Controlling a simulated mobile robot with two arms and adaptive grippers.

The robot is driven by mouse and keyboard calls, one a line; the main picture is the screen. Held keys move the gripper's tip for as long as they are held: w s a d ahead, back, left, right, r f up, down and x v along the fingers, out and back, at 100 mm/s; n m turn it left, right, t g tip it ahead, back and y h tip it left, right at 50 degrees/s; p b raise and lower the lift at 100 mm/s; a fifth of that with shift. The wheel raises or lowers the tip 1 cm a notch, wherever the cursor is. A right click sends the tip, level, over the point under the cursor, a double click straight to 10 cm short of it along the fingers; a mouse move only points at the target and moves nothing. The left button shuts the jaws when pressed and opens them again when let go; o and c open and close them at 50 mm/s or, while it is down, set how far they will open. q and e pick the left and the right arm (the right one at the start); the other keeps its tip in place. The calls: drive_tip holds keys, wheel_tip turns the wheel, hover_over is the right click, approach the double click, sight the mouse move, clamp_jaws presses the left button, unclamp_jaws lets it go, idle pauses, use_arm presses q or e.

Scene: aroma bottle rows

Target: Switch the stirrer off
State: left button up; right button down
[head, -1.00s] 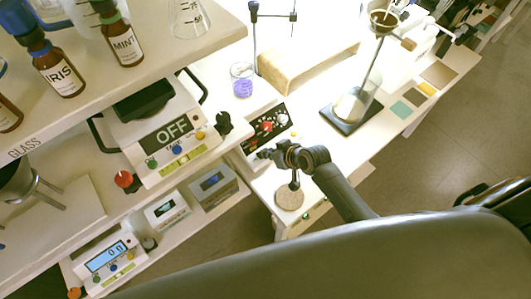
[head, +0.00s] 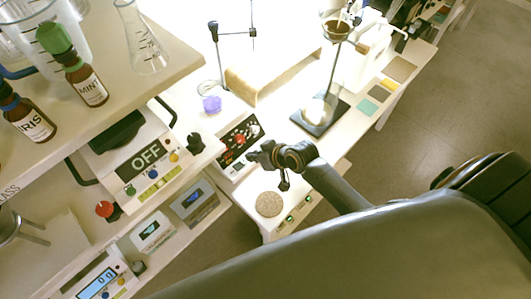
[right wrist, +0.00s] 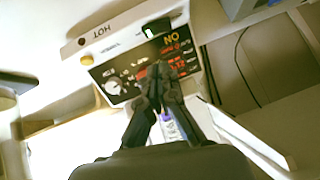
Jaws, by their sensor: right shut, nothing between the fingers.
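The stirrer has a dark control panel (head: 240,140) with a red control and a pale knob, on the white bench in the head view. My right gripper (head: 256,156) is shut and empty, close in front of the panel. Its fingertips (right wrist: 158,76) overlap the panel in the wrist view; I cannot tell whether they touch. My left gripper is not in view.
Bottles (head: 88,90) and a flask (head: 145,45) are on the near shelf. A funnel stand (head: 322,115) is to the right; a round cork mat (head: 269,204) lies in front.

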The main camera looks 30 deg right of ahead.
drive_tip(key=v, duration=0.6)
drive_tip(key=shift+b, duration=0.35)
drive_tip(key=shift+a+r, duration=0.1)
drive_tip(key=shift+r, duration=0.05)
drive_tip(key=b, duration=0.2)
drive_tip(key=a+b, duration=0.1)
drive_tip(key=b, duration=0.1)
drive_tip(key=shift+s+a+r+b, duration=0.2)
drive_tip(key=shift+s+r+b, duration=0.05)
drive_tip(key=shift+b, duration=0.15)
